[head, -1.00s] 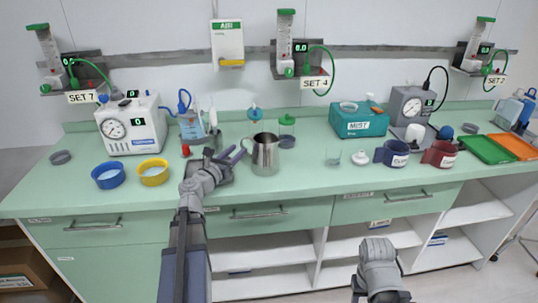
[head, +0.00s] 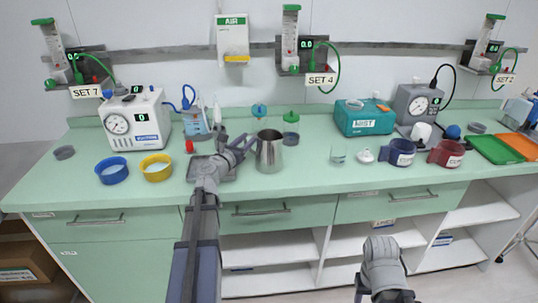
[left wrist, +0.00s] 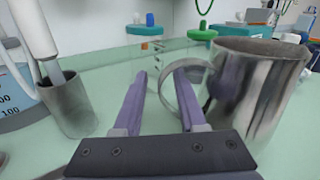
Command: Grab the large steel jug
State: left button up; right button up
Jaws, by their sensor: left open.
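The large steel jug (head: 270,153) stands upright on the green counter, near the middle of the head view. In the left wrist view the jug (left wrist: 262,85) fills the right side, with its loop handle (left wrist: 164,92) facing my gripper. My left gripper (head: 246,146) is just left of the jug, at its handle side. Its two purple fingers (left wrist: 160,75) are apart with nothing clamped between them. The right finger overlaps the handle in the picture; I cannot tell whether they touch. My right arm shows low in the head view, but its fingers do not.
A small steel cup (left wrist: 66,103) stands close left of my left gripper, beside a blue-marked beaker (left wrist: 18,95). A yellow-rimmed bowl (head: 156,168) and a blue bowl (head: 112,171) stand further left. A small glass (head: 338,154) stands right of the jug. The counter front is clear.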

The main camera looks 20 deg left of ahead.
pick_arm(q)
jog(key=shift+w, duration=1.15)
grip_shut()
dwell(0.5)
